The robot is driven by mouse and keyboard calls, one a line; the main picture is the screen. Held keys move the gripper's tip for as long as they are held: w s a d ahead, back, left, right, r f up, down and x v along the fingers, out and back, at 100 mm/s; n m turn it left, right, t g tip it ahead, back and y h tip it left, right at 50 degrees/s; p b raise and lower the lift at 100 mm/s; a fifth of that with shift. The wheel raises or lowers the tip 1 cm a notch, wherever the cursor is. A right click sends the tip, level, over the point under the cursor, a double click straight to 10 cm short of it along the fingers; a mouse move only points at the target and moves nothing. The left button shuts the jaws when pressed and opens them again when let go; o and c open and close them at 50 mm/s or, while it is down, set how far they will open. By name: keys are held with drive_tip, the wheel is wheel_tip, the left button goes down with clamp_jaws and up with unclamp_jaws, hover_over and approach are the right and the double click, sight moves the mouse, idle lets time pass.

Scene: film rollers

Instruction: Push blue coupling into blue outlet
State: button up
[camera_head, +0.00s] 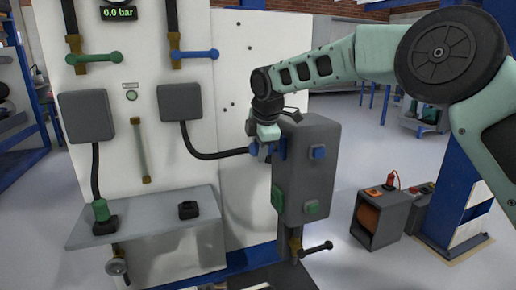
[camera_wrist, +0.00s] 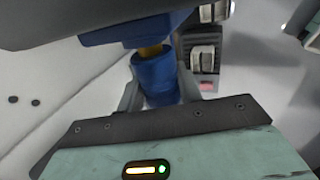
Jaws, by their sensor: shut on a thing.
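The blue coupling (camera_wrist: 157,78) is a blue cylinder between the fingers of my gripper (camera_wrist: 160,95), which is shut on it. In the head view my gripper (camera_head: 264,150) is at the left side of a grey box, and the coupling (camera_head: 254,150) is mostly hidden by it. A black hose runs to the coupling from the left. The blue outlet (camera_wrist: 125,34) is a blue block with a short brass nozzle, in line with the coupling in the wrist view. Some brass shows between them; I cannot tell how deep the nozzle sits. In the head view the outlet (camera_head: 283,147) is partly hidden.
A green coupling (camera_head: 101,211) stands in a holder on the shelf (camera_head: 150,225); another black holder (camera_head: 188,209) is empty. A white panel (camera_head: 250,100) is close behind my gripper.

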drive_tip(key=shift+w+d+p, duration=0.15)
drive_tip(key=shift+d+p, duration=0.15)
drive_tip(key=shift+d, duration=0.25)
drive_tip(key=o, duration=1.1)
drive_tip(key=shift+o, duration=0.2)
